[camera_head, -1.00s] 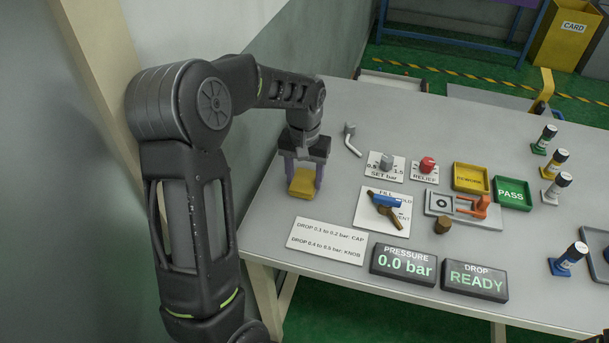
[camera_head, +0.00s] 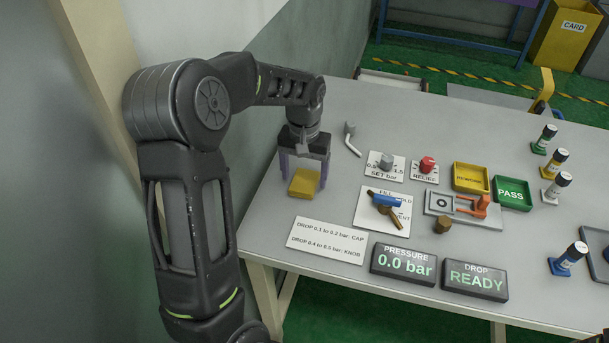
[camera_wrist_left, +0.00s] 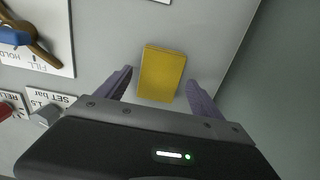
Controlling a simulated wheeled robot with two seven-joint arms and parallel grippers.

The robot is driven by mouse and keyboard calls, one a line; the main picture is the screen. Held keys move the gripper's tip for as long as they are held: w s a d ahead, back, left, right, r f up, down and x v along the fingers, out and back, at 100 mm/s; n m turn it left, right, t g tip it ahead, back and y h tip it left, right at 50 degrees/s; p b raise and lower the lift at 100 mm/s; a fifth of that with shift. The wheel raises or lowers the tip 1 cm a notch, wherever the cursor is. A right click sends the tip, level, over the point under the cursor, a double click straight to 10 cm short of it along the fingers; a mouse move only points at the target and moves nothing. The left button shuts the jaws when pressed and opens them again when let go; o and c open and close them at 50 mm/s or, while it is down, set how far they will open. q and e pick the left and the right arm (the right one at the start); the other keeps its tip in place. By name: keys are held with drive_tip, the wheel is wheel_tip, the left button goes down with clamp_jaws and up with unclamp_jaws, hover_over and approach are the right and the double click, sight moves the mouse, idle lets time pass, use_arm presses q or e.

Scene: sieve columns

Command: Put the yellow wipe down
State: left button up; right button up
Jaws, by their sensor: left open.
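The yellow wipe (camera_head: 304,183) is a small yellow block lying on the grey table near its left edge. My left gripper (camera_head: 303,177) is open above and around it, with one purple finger on each side. In the left wrist view the wipe (camera_wrist_left: 161,73) lies between and just beyond the fingertips of the gripper (camera_wrist_left: 160,82), with a gap on both sides. My right gripper is not in view.
A white instruction card (camera_head: 327,241) lies in front of the wipe. The fill valve with a blue handle (camera_head: 385,199) is to the right, and a grey bent hook (camera_head: 351,139) lies behind. A wall (camera_head: 262,120) rises along the table's left side.

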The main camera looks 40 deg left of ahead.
sight(305, 181)
use_arm(q)
wheel_tip(305, 181, up, 11)
drive_tip(key=shift+r, duration=0.2)
drive_tip(key=shift+d+f, duration=0.1)
idle(0.9)
